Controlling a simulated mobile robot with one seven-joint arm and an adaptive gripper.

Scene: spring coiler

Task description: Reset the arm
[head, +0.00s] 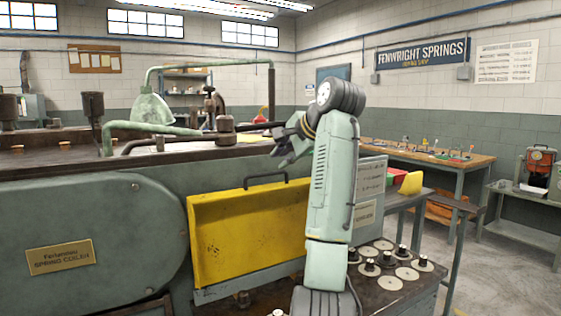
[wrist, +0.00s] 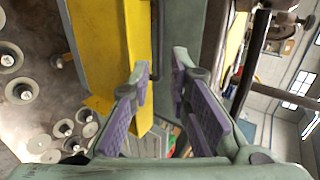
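My arm (head: 333,180) stands upright in the middle of the head view, bent at the top. My gripper (head: 278,148) points left, in front of the upper edge of the green spring coiler (head: 85,225) and above the yellow guard panel (head: 250,235). In the wrist view my gripper (wrist: 160,62) shows two purple-padded fingers apart, with nothing held between them. The yellow panel (wrist: 105,45) shows beyond the left finger. The head view shows the fingertips small, and I cannot tell whether they touch the machine there.
A dark handle (head: 265,180) tops the panel. A shelf with several round discs (head: 390,283) lies at lower right. A green lamp (head: 152,108) rises over the machine.

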